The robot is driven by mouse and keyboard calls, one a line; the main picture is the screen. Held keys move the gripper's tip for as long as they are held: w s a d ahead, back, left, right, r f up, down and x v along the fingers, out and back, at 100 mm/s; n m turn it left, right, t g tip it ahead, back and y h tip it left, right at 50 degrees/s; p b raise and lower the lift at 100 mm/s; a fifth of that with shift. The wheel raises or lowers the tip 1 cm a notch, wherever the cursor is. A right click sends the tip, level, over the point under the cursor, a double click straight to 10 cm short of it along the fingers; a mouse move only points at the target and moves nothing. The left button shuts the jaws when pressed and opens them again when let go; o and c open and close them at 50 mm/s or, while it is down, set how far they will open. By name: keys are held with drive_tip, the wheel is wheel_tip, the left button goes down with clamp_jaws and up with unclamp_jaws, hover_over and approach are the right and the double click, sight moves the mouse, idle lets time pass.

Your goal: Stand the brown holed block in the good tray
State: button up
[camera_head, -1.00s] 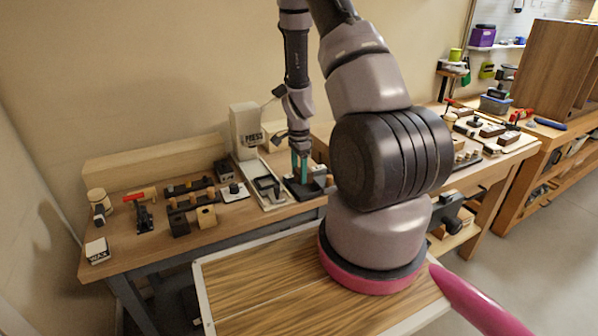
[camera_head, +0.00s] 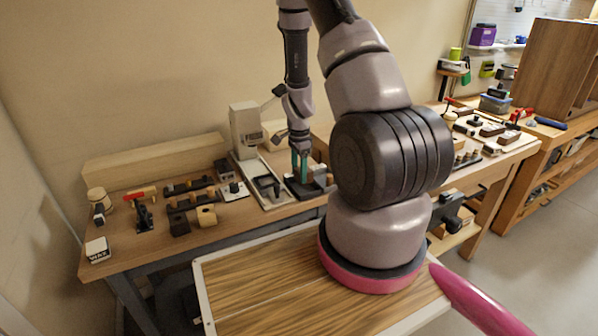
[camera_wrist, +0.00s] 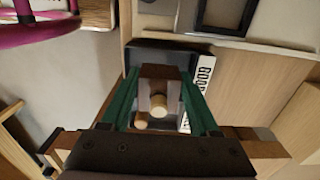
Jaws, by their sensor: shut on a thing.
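My gripper (camera_wrist: 161,82) has green fingers and is shut on the brown block (camera_wrist: 166,73), which sits between the fingertips in the wrist view. A pale round wooden peg (camera_wrist: 158,106) shows close in front of the block, and another pale rounded piece lies beside it. The black good tray (camera_wrist: 186,54), with its white GOOD label (camera_wrist: 203,77), is under and around the fingers. In the head view my gripper (camera_head: 299,163) points down at the dark tray (camera_head: 297,190). I cannot tell whether the block touches the tray floor, and its hole is not clear.
A pale panel with a black frame (camera_head: 267,187) lies just left of the tray, with a white press (camera_head: 245,130) behind. Several dark fixtures and a holed wooden block (camera_head: 206,215) stand farther left. A wax box (camera_head: 97,249) is at the bench's left end.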

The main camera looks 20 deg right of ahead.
sight(299, 180)
drive_tip(key=shift+f, duration=1.85)
idle(1.6)
drive_tip(key=o, duration=1.5)
drive_tip(key=shift+c, duration=0.2)
drive_tip(key=shift+o, duration=0.2)
drive_tip(key=shift+r, duration=3.55)
